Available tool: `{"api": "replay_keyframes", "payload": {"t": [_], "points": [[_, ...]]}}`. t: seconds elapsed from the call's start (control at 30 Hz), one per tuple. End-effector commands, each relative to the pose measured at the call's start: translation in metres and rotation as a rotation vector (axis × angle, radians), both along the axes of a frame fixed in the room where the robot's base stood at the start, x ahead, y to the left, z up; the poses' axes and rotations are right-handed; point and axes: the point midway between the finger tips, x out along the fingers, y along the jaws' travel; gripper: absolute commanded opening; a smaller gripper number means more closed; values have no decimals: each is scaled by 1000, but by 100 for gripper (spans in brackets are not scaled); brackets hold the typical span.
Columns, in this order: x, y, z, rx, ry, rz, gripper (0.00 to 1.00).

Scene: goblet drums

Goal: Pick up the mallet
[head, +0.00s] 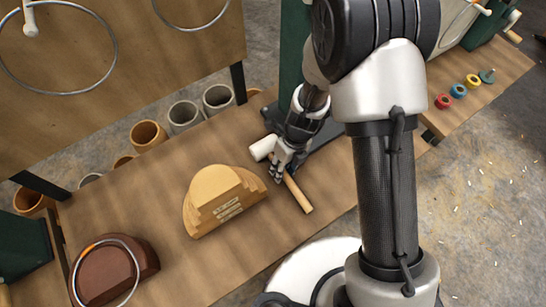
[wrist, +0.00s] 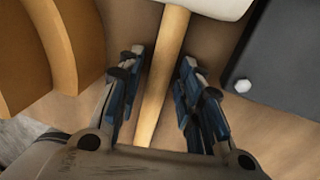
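The mallet lies on the wooden workbench (head: 160,255), with a white head (head: 263,147) and a light wooden handle (head: 298,194). In the head view, my gripper (head: 280,174) is down at the handle, just below the head, and covers part of it. In the wrist view the handle (wrist: 161,85) runs between my two fingers (wrist: 160,72), and the pale mallet head (wrist: 205,6) is cut off at the top edge. The fingers stand apart on either side of the handle, with a gap showing on each side.
A stepped wooden block (head: 222,198) stands close to the left of my gripper. A dark plate with a bolt (wrist: 285,65) is close on the right in the wrist view. A brown block with a metal ring (head: 112,270) sits at the lower left. Several cups (head: 148,135) stand behind the bench.

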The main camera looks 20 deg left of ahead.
Motion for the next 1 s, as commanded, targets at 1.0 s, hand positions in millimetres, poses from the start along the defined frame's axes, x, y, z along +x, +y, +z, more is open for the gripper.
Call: {"api": "replay_keyframes", "payload": {"t": [1.0], "points": [[0, 0, 12, 1, -1, 0, 0]]}}
